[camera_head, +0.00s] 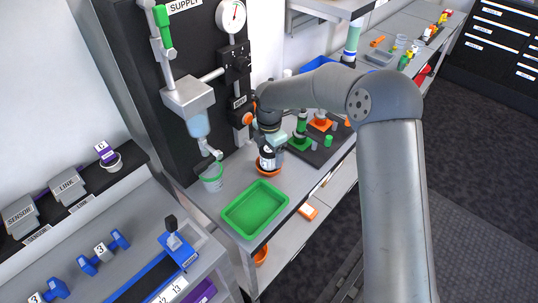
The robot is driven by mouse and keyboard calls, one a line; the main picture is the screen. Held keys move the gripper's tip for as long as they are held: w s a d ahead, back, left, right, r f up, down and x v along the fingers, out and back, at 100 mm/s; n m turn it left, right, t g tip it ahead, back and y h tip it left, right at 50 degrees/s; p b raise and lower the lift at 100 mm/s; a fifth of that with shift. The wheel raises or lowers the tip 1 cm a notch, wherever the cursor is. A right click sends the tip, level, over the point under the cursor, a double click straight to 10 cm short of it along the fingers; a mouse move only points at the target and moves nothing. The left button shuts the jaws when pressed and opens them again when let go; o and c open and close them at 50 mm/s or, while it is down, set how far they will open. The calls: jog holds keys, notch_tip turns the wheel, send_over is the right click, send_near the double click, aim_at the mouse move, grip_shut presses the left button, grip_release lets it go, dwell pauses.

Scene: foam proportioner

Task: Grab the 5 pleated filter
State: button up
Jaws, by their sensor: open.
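My arm reaches over from the right and bends down to the bench. My gripper (275,148) points down and is open, close above a small white and dark cylinder (267,158). The cylinder stands in an orange round holder (268,171) on the grey bench. It may be the pleated filter; its label is too small to read. The gripper covers part of its top, and I cannot tell whether the fingers touch it.
A green tray (256,208) sits at the bench's front. A clear cup with a green rim (211,177) stands left, under the supply panel's grey block (189,96). A dark board with green and orange fittings (322,141) lies right. Black drawers (499,45) stand far right.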

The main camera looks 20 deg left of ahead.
jog(key=shift+f, duration=0.35)
jog(key=c, duration=1.2)
